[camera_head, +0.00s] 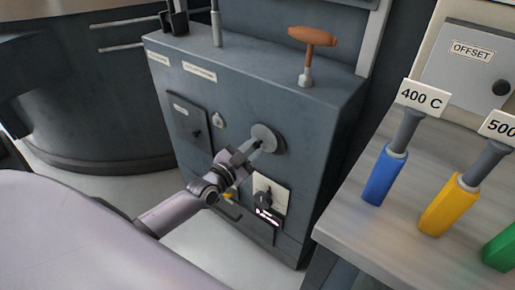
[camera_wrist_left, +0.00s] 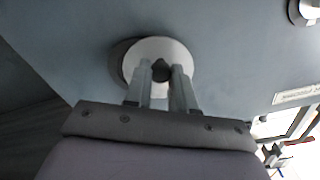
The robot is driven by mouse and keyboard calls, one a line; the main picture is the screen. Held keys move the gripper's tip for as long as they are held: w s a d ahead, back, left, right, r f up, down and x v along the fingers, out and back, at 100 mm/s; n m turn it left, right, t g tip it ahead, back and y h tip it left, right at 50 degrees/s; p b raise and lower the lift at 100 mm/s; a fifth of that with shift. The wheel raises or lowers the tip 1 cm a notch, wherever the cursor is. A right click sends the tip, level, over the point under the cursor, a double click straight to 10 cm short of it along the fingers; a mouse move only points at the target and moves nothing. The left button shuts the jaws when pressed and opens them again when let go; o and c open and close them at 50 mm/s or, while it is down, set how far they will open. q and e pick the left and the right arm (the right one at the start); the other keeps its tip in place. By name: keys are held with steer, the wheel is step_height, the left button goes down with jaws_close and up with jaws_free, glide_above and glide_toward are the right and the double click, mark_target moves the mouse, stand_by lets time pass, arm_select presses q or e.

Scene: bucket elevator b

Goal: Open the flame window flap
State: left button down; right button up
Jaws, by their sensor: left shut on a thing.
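A round pale grey disc, which looks like the flame window flap (camera_head: 270,131), sits on the front face of the dark grey-blue cabinet (camera_head: 255,85). The wrist view shows the same flap (camera_wrist_left: 183,51) from close up, with a small dark knob (camera_wrist_left: 160,72) at its middle. My left gripper (camera_head: 258,146) reaches up to the flap from the lower left. In the wrist view the fingers of my left gripper (camera_wrist_left: 162,70) are on both sides of the knob and closed on it. What is behind the flap is hidden. My right gripper is not in view.
A panel with a dark dial (camera_head: 263,198) lies below the flap, and a square hatch (camera_head: 190,116) is to its left. An orange-brown handle (camera_head: 312,36) stands on the cabinet top. Blue (camera_head: 384,175) and yellow (camera_head: 449,206) labelled pieces stand on the right-hand bench.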

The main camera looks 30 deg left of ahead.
mark_target(254, 128)
arm_select(q)
steer(key=m+p, duration=0.1)
steer(key=a+r+m, duration=0.1)
steer(key=m, duration=0.1)
steer(key=shift+a+r+p, duration=0.15)
steer(key=shift+a+p, duration=0.1)
steer(key=shift+p, duration=0.1)
steer(key=shift+w+a+r+m+p, duration=0.1)
steer(key=shift+a+r+m+p, duration=0.35)
steer(key=shift+m, duration=0.35)
steer(key=m, duration=0.1)
steer(key=r+m+p, duration=0.1)
steer(key=shift+a+m, duration=0.25)
steer(key=shift+m, duration=0.05)
steer(key=shift+w+a+r+m+p, duration=0.15)
steer(key=shift+r+m+p, duration=0.25)
steer(key=shift+m, duration=0.3)
steer(key=shift+a+r+m+p, duration=0.15)
steer(key=shift+r+m+p, duration=0.2)
steer(key=shift+m, duration=0.45)
steer(key=c, duration=1)
jaws_free()
steer(key=shift+o, duration=0.2)
